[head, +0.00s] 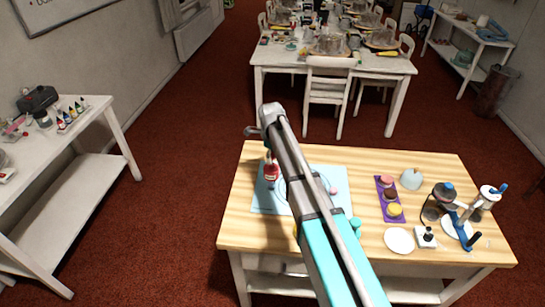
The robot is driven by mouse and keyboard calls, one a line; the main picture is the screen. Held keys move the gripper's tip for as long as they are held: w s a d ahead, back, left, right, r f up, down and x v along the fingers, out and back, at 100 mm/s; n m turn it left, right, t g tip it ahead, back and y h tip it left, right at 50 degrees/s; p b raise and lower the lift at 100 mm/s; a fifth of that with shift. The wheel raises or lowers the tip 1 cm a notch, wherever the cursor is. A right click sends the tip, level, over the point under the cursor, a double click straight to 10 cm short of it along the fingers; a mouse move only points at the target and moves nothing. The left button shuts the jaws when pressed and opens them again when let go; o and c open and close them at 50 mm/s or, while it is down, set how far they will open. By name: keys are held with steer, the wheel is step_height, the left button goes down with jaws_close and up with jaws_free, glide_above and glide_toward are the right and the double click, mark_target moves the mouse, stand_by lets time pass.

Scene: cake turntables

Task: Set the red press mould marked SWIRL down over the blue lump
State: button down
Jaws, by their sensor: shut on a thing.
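The red press mould (271,174) is at the left part of the light blue mat (262,206) in the head view. It is upright, with a pale mark on its side too small to read. My gripper (269,160) is shut on it from above, its fingers small and partly hidden by my arm. A bit of the blue lump (271,186) shows directly under the mould. I cannot tell whether the mould touches it or hangs just above it. A pink lump (333,190) lies farther right on the mat, beside my arm.
My arm crosses the middle of the wooden table (440,165) and hides part of the mat. Right of it are a purple tray (382,187) with coloured rounds, a pale blue dome (411,180), a white plate (399,240) and turntable gear (458,228). Teal pieces (355,226) stand near my arm.

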mark_target(271, 168)
steer(key=shift+f, duration=0.15)
steer(key=shift+f+b, duration=1.6)
steer(key=shift+b, duration=0.15)
steer(key=shift+f+b, duration=1.9)
steer(key=shift+b, duration=0.05)
steer(key=shift+c, duration=0.2)
jaws_free()
steer(key=shift+o, duration=0.2)
steer(key=shift+r, duration=0.2)
steer(key=shift+r+p, duration=3.35)
steer(key=shift+p, duration=0.2)
